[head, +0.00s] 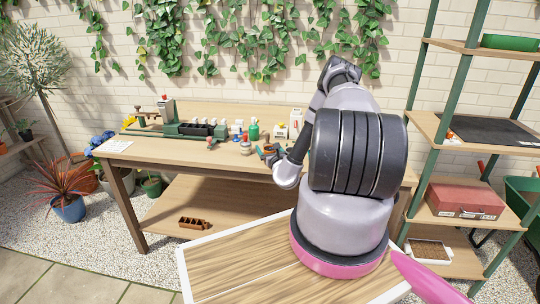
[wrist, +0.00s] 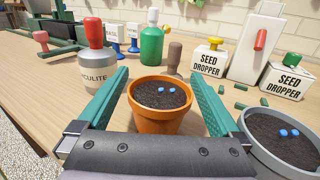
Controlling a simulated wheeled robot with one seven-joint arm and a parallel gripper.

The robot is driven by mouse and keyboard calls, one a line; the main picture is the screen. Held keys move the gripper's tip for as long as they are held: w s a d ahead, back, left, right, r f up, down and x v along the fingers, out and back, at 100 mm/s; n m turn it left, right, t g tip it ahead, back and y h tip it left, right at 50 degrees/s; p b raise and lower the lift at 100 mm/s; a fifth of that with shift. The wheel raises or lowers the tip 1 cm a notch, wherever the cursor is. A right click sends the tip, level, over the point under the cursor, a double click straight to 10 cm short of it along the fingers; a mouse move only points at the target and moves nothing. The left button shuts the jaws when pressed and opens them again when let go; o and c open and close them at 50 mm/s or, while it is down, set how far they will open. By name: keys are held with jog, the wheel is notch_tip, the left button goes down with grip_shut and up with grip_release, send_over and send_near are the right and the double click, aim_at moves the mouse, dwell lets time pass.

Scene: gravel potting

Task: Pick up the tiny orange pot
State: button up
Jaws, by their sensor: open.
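The tiny orange pot (wrist: 158,121) stands upright on the bench in the wrist view. It is filled with dark soil, with two blue pellets on top. My gripper (wrist: 160,76) is open, with one green finger on each side of the pot. The fingers reach past its rim, and I cannot tell whether either one touches it. In the head view my gripper (head: 270,152) is low over the front of the workbench (head: 150,150). I cannot make out the orange pot there.
A grey pot (wrist: 262,150) with soil and blue pellets stands close to my right finger. A vermiculite shaker (wrist: 97,68) stands beside the left finger. A green bottle (wrist: 152,45), a wooden tool (wrist: 174,58) and two seed droppers (wrist: 209,60) (wrist: 287,80) stand behind.

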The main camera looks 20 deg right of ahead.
jog(key=c, duration=1.4)
